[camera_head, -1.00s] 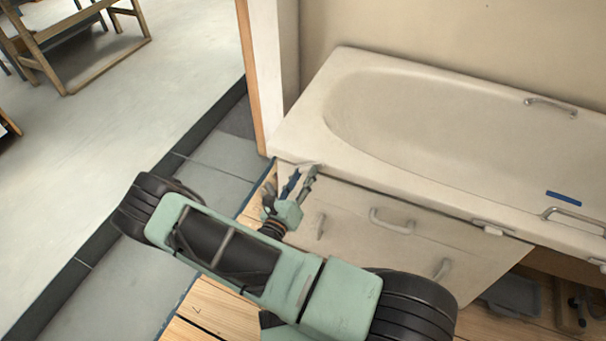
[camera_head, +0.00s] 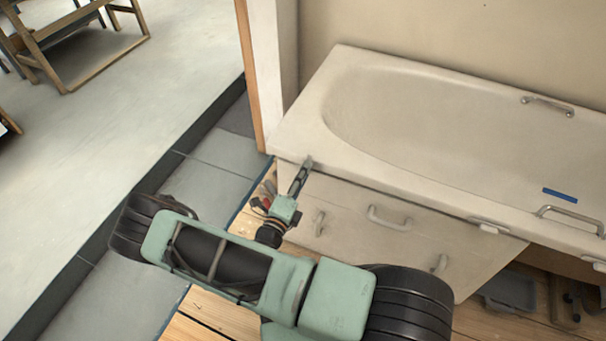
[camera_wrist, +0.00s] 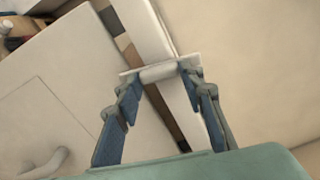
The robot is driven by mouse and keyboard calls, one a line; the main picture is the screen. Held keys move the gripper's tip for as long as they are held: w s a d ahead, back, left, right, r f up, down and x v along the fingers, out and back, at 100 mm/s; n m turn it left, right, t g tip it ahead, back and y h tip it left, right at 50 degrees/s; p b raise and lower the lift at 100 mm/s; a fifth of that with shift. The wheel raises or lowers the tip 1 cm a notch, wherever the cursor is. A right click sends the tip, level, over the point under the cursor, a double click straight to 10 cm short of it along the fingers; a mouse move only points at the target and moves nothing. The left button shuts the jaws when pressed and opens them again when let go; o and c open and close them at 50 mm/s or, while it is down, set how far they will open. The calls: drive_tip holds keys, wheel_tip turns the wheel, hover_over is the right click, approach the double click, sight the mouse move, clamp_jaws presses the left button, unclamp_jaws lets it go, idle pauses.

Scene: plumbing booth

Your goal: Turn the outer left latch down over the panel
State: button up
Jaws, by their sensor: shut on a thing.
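The pale panel (camera_head: 345,228) with grey handles closes the side of the bath, below its rim. My gripper (camera_head: 304,168) is at the panel's upper left corner, under the rim. In the wrist view my gripper (camera_wrist: 160,76) has its two blue-grey fingers on either end of a pale latch (camera_wrist: 158,73), shut on it. The latch lies crosswise between the fingertips, near the gap between panel (camera_wrist: 62,90) and rim. In the head view the fingers hide most of this latch, so its exact angle to the panel is unclear. Another latch (camera_head: 488,226) sits under the rim further right.
Grey trays (camera_head: 510,292) lie in the opening right of the panel. Open floor extends left.

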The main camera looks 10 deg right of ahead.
drive_tip(key=shift+n, duration=0.4)
drive_tip(key=shift+r, duration=0.1)
drive_tip(key=o, duration=1.2)
drive_tip(key=shift+c, duration=0.2)
drive_tip(key=v, duration=0.7)
drive_tip(key=shift+s, duration=0.2)
drive_tip(key=shift+a, duration=0.1)
